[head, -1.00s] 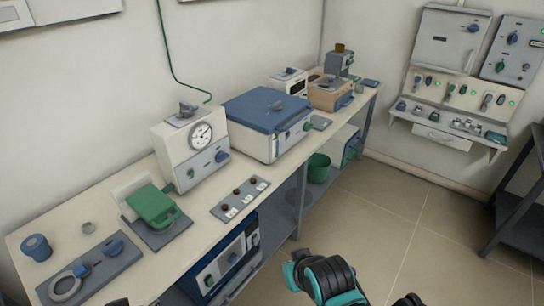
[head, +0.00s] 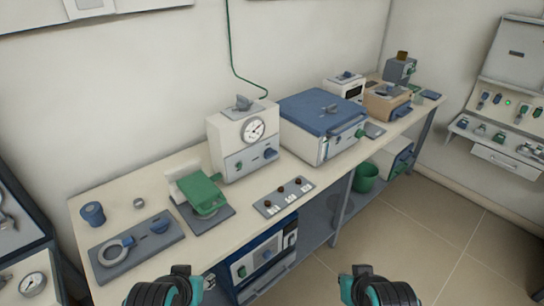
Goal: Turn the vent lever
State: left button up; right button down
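I cannot tell which part is the vent lever. A grey lever-like handle (head: 243,103) sits on top of the cream gauge box (head: 230,155) on the bench. A green handle piece (head: 204,192) lies on a grey plate beside that box. The blue-lidded furnace box (head: 322,112) stands to its right, with a green knob on its front. My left gripper (head: 180,276) and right gripper (head: 360,276) show at the bottom edge, in front of the bench and apart from everything on it. Their fingers are too hidden to read as open or shut.
The long cream bench (head: 130,192) also carries a blue cup (head: 93,213), a ring-and-knob plate (head: 137,248) and a three-knob strip (head: 284,196). A blue-fronted unit (head: 262,256) and green bucket (head: 364,178) stand below. Open floor (head: 420,235) lies at right.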

aim_at(269, 153)
jog(key=i+l+z, duration=0.1)
jog(key=i+z, duration=0.65)
jog(key=z, duration=0.15)
